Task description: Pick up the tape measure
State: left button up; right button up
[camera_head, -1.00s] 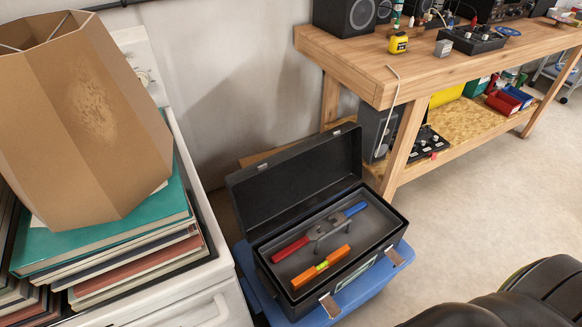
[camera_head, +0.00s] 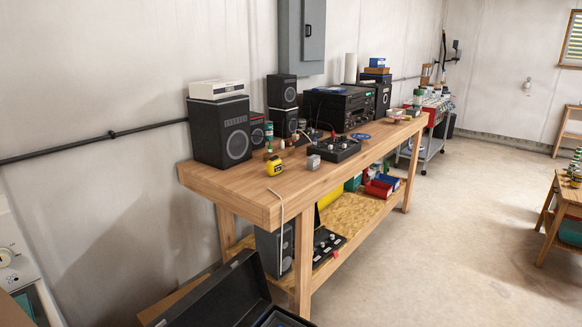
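A yellow and black tape measure (camera_head: 275,166) sits on top of the wooden workbench (camera_head: 240,187), near its left end and close to the front edge. It stands in front of the black speaker and left of a small grey box (camera_head: 313,162). Neither of my grippers shows in the head view, so they are apart from the tape measure as far as I can see.
An open black toolbox (camera_head: 215,296) stands on the floor before the bench's left end. A white cable (camera_head: 281,222) hangs over the bench front. A black mixer (camera_head: 334,149) and speakers (camera_head: 220,130) stand behind.

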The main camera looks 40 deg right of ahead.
aim_at(274, 169)
jog(key=z, duration=1.05)
